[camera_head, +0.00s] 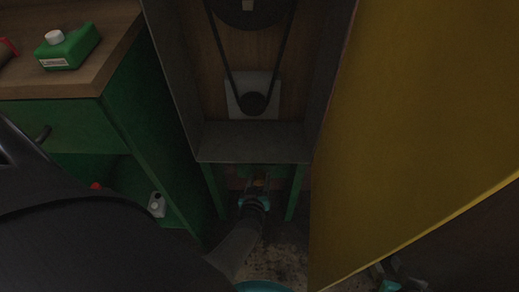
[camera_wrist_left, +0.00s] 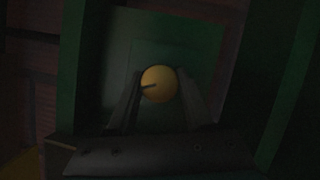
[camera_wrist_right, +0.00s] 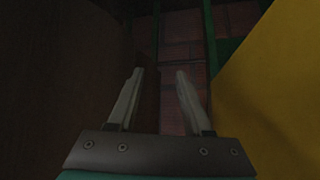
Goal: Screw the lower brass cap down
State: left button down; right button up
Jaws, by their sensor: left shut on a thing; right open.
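The lower brass cap (camera_wrist_left: 158,84) is a round yellow disc with a dark slot, in front of a green panel (camera_wrist_left: 120,60) in the left wrist view. My left gripper (camera_wrist_left: 158,92) is shut on it, one finger on each side. In the head view my left gripper (camera_head: 259,184) reaches in under the grey housing, between green legs; the cap shows there only as a small dim yellowish spot. My right gripper (camera_wrist_right: 157,75) is open and empty, with a brick wall beyond it. In the head view part of my right arm shows at the bottom right.
A large yellow panel (camera_head: 420,120) stands close on the right. A grey housing (camera_head: 250,140) with a belt and pulleys is above my left gripper. A green cabinet (camera_head: 75,125) at left carries a green can (camera_head: 70,48). A small white bottle (camera_head: 157,205) stands lower down.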

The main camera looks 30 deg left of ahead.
pick_arm(q)
jog(key=shift+w+d+r+m+g, duration=0.1)
jog(key=shift+m+g, duration=0.2)
jog(key=shift+m, duration=0.1)
pick_arm(e)
jog(key=shift+s+d+g, duration=0.4)
jog(key=shift+s+d, duration=0.05)
jog(key=shift+d, duration=0.05)
pick_arm(q)
jog(key=shift+c, duration=1.5)
grip_release()
